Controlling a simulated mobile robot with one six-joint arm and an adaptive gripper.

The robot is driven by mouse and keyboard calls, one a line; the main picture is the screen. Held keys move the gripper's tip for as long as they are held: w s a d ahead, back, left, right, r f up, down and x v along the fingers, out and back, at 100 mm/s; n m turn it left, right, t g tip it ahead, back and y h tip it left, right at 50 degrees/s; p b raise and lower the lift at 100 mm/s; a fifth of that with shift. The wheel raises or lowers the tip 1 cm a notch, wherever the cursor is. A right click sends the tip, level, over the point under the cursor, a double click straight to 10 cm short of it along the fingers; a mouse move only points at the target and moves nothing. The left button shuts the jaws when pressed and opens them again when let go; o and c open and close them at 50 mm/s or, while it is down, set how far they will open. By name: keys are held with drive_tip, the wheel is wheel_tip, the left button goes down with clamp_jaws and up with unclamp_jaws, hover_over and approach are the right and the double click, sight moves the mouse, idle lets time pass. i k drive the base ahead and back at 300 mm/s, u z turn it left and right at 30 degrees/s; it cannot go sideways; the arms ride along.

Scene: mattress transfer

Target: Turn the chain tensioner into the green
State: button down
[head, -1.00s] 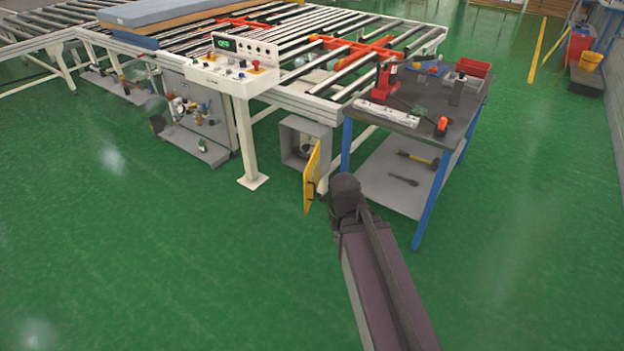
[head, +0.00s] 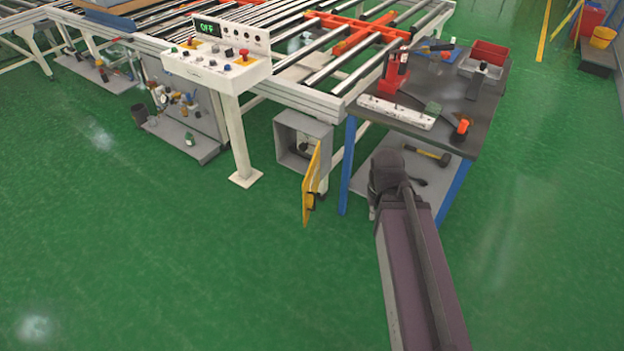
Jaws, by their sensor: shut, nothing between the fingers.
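A grey open-fronted box (head: 283,150) sits low under the near edge of the roller table. Its yellow door (head: 311,190) stands open toward me. Some small dark parts show inside the box, but I cannot tell whether they are the chain tensioner, and no green mark can be made out there. My arm reaches up from the bottom right and ends in view at a dark joint, right of the yellow door and in front of the blue-legged workbench. My gripper is hidden behind or beyond that joint.
The roller table (head: 322,100) fills the back. A white control console (head: 218,66) on a post reads OFF. The workbench (head: 465,118) at right holds tools and a red bin (head: 489,52). A panel with gauges (head: 190,115) stands left. Green floor is clear in front.

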sight(303, 147)
drive_tip(key=u, duration=0.05)
drive_tip(key=i, duration=0.85)
drive_tip(key=u, duration=0.3)
